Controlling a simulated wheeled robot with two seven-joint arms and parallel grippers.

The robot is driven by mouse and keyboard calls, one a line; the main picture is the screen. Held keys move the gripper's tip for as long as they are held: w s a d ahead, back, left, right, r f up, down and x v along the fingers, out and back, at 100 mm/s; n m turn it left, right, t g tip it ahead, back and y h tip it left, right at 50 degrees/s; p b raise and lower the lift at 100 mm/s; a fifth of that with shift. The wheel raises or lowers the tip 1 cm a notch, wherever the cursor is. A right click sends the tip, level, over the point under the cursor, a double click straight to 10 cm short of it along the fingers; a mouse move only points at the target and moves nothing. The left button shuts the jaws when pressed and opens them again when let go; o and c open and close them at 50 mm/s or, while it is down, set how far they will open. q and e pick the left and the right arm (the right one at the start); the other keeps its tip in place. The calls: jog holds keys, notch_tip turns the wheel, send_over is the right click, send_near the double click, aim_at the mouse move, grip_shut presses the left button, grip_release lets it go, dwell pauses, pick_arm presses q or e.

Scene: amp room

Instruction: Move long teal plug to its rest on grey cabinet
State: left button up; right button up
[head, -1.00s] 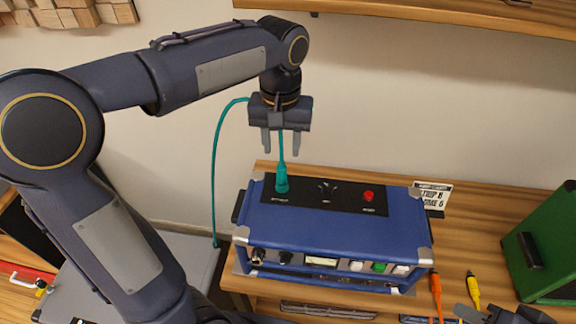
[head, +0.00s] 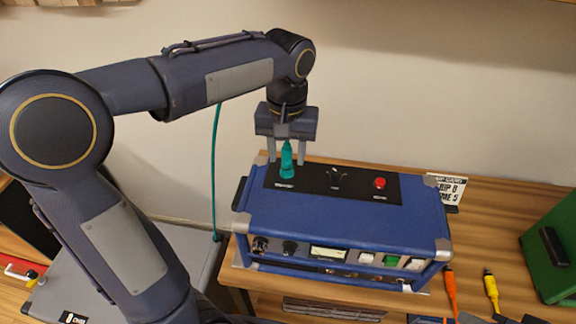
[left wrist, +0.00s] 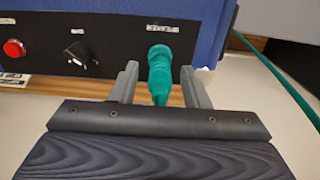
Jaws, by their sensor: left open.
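The long teal plug (head: 287,162) stands upright in the left end of the black top panel of the blue amp (head: 335,225). Its teal cable (head: 214,170) hangs to the left of the amp and runs down to the grey cabinet (head: 185,262). My left gripper (head: 287,160) is open, pointing down, with its fingers on either side of the plug. In the left wrist view the plug (left wrist: 160,72) stands between the two open fingers (left wrist: 158,85), with gaps visible on both sides. The rest on the cabinet cannot be made out behind my arm.
The amp's top also carries a red button (head: 380,183) and a black knob (head: 335,172). Orange (head: 450,290) and yellow (head: 491,288) plugs lie to the right, near a green case (head: 555,250).

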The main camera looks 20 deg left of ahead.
pick_arm(q)
jog(key=shift+f, duration=0.65)
jog(key=shift+p, duration=0.3)
dwell(0.7)
grip_shut()
jog(key=shift+r, duration=0.2)
jog(key=shift+r+p, duration=2.75)
jog(key=shift+r, duration=0.1)
